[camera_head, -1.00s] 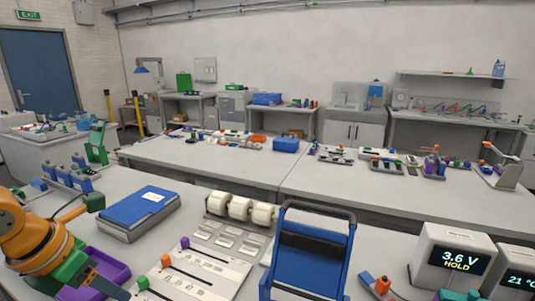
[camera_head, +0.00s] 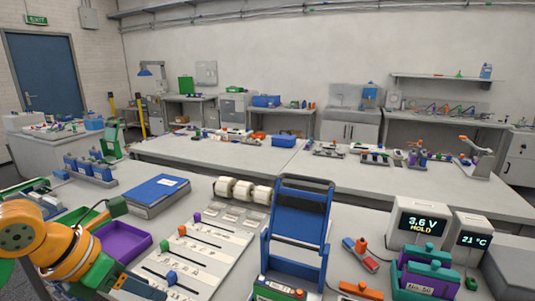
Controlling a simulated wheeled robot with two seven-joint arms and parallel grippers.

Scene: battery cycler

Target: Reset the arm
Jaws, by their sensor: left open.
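My left arm (camera_head: 62,245), orange with a green wrist part, comes in at the lower left over the near bench. My left gripper (camera_head: 138,286) is low at the bottom edge, beside the white slider board. Its dark blue fingers are partly cut off by the frame; it is open and I see nothing held in it. My right gripper is not in view.
Near the arm are a purple tray (camera_head: 122,241), a blue-topped box (camera_head: 158,190) and the slider board (camera_head: 212,236) with coloured knobs. A blue frame stand (camera_head: 299,219), a 3.6 V meter (camera_head: 422,223) and purple-teal holders (camera_head: 427,276) stand to the right.

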